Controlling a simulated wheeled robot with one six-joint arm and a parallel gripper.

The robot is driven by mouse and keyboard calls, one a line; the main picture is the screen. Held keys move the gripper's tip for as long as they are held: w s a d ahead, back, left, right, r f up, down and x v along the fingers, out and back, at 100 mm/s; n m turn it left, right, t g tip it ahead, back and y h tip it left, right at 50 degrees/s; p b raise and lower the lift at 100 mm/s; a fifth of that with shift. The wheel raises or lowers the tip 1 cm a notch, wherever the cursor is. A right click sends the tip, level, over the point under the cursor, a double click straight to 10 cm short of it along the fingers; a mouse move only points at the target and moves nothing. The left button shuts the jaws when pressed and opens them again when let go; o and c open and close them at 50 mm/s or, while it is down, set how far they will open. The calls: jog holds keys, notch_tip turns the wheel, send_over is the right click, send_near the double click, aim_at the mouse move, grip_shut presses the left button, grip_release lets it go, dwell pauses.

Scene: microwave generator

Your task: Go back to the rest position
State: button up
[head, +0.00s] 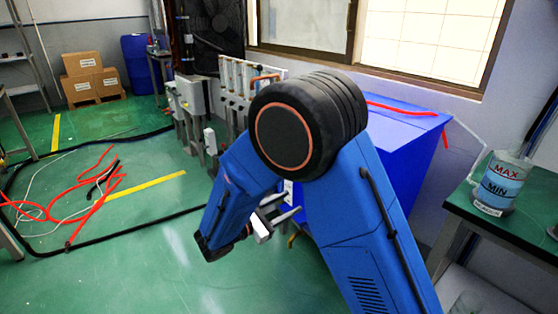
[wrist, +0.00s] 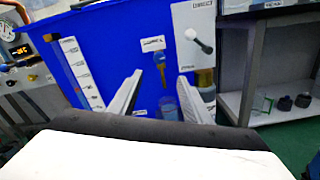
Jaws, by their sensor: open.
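My blue arm folds at a black joint in the middle of the head view. My gripper (head: 275,216) shows partly beyond the lower link, low in front of the blue cabinet (head: 395,155). In the wrist view my gripper (wrist: 160,78) is open, its two grey fingers apart with nothing seen held between them. The fingers point at the front of the blue cabinet (wrist: 105,45). On that front are a white panel with a black-tipped lever (wrist: 200,41), a small label and a brown and blue fitting. My arm hides part of the cabinet in the head view.
A green table (head: 520,222) with a marked container (head: 500,185) stands at the right. Grey pipes and boxes (head: 195,100) stand behind my arm. Red and black hoses (head: 75,205) lie on the left floor. Green floor at the lower left is clear.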

jog(key=s+d+r+m+g+y, duration=0.25)
jog(key=s+d+m+g, duration=0.35)
jog(key=d, duration=0.5)
jog(key=s+d+r+m+g+y, duration=0.2)
jog(key=s+d+r+m+g, duration=0.15)
jog(key=s+d, duration=0.6)
jog(key=s+d+r+m+t+y, duration=0.1)
jog(key=s+m+t+y, duration=0.1)
jog(key=s+m+y, duration=0.3)
jog(key=s+d+r+m+t+y, duration=0.1)
jog(key=s+m+y, duration=0.4)
jog(key=s, duration=0.5)
jog(key=shift+d+r+m+t, duration=0.35)
jog(key=shift+d+r+m, duration=0.1)
jog(key=shift+d+m, duration=0.4)
jog(key=shift+w+a, duration=0.1)
